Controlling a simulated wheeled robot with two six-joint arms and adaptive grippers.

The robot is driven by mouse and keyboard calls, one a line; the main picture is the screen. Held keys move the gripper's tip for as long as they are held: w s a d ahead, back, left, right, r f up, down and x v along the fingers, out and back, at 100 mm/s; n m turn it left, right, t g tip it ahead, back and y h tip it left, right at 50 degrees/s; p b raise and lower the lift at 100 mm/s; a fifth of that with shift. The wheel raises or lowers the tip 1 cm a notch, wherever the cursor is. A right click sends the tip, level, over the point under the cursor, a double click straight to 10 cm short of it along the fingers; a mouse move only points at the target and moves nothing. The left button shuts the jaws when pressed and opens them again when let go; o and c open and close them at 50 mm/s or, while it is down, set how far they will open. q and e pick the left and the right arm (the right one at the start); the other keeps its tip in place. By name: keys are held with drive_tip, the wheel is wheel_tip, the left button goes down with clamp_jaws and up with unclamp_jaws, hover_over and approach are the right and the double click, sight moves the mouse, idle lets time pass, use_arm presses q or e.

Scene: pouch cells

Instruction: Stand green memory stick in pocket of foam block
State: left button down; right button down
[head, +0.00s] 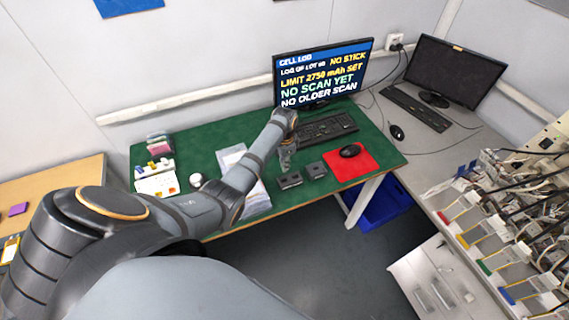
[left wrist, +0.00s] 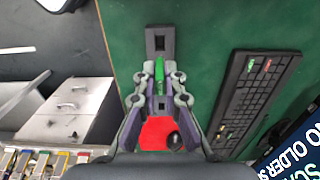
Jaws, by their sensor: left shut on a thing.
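My left gripper (head: 286,165) is over the green table, and its fingers are shut on the green memory stick (left wrist: 159,72) in the left wrist view. Two small dark grey blocks lie below: one (head: 289,181) left and the other (head: 316,170) right, beside the red mat. In the left wrist view, the first block (left wrist: 160,34) shows a dark square opening beyond the stick. The second block (left wrist: 163,105) shows between the fingers. I cannot tell for sure which one is the foam block. The stick appears above the table, apart from both openings. My right gripper is not in view.
A red mat (head: 360,163) with a black mouse (head: 350,151) lies to the right. A keyboard (head: 328,129) and a monitor (head: 322,75) reading "NO STICK" stand behind. White papers (head: 258,200) lie at left. Bare green table (head: 375,140) shows at right.

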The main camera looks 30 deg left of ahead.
use_arm(q)
drive_tip(key=shift+f+b, duration=2.65)
drive_tip(key=shift+f, duration=0.05)
drive_tip(key=shift+f+b, duration=0.6)
drive_tip(key=shift+f, duration=0.85)
drive_tip(key=c, duration=1.4)
unclamp_jaws()
wheel_tip(320, 180, up, 12)
drive_tip(key=shift+r, duration=0.1)
